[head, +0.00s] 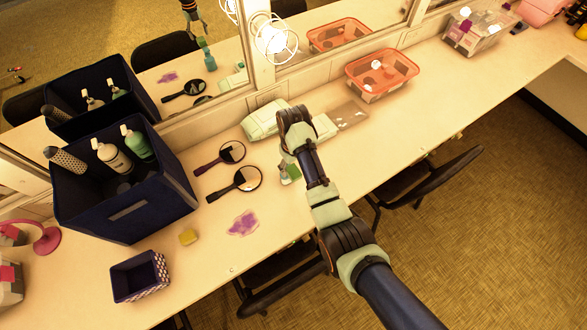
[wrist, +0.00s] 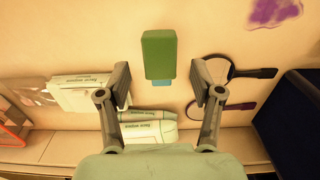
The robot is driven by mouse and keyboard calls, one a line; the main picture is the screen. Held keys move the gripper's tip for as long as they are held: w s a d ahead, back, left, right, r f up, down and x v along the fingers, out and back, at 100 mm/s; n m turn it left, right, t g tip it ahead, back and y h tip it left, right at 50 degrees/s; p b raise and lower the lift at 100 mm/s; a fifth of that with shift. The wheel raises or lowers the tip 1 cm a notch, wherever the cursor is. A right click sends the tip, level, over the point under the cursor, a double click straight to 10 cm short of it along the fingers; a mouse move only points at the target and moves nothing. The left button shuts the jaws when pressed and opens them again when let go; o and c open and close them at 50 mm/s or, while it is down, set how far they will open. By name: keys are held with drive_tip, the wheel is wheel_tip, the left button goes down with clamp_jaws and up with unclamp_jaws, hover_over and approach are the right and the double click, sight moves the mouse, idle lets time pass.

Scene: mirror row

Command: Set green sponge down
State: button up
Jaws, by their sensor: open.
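The green sponge (wrist: 159,54) is a green block just ahead of and between my open fingertips in the wrist view, with a gap on both sides. A light blue block (wrist: 164,83) shows at its lower edge; the sponge appears to rest on it, which the mirror also suggests. My gripper (wrist: 160,72) is open and empty. In the head view the green sponge (head: 293,171) is partly hidden beside my forearm, and my fingers are mostly hidden.
Two hand mirrors (head: 247,179) and a purple smear (head: 243,223) lie left of the sponge. Wipes packs (head: 262,121) lie behind it. A dark blue bin (head: 122,215) holds bottles. A yellow sponge (head: 188,237), a small basket (head: 138,277) and an orange tray (head: 382,85) stand further off.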

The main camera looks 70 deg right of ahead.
sight(293, 171)
wheel_tip(293, 171, up, 10)
drive_tip(key=p, duration=0.2)
drive_tip(key=shift+f, duration=0.15)
drive_tip(key=shift+w+a, duration=0.1)
drive_tip(key=w+a+r+n+t+h, duration=0.1)
drive_tip(key=w+a+r+t, duration=0.1)
drive_tip(key=w+a, duration=0.35)
drive_tip(key=w+a+r+n+t+h, duration=0.1)
drive_tip(key=w+a+r+n+t, duration=0.15)
drive_tip(key=a, duration=0.65)
drive_tip(key=w+a+r+n+t+h, duration=0.1)
drive_tip(key=w+a+t, duration=0.1)
drive_tip(key=w+a, duration=0.4)
drive_tip(key=s+a+r+n+t+y, duration=0.1)
drive_tip(key=s+a+r+t, duration=0.1)
drive_tip(key=a+r, duration=0.4)
drive_tip(key=s+a+r+n+t+y+p, duration=0.1)
drive_tip(key=s+a+r+n+t+y, duration=0.1)
drive_tip(key=a+r, duration=0.5)
drive_tip(key=s+a+t, duration=0.1)
drive_tip(key=a+t, duration=0.1)
drive_tip(key=a, duration=0.4)
drive_tip(key=shift+s+a, duration=0.3)
drive_tip(key=shift+s, duration=0.05)
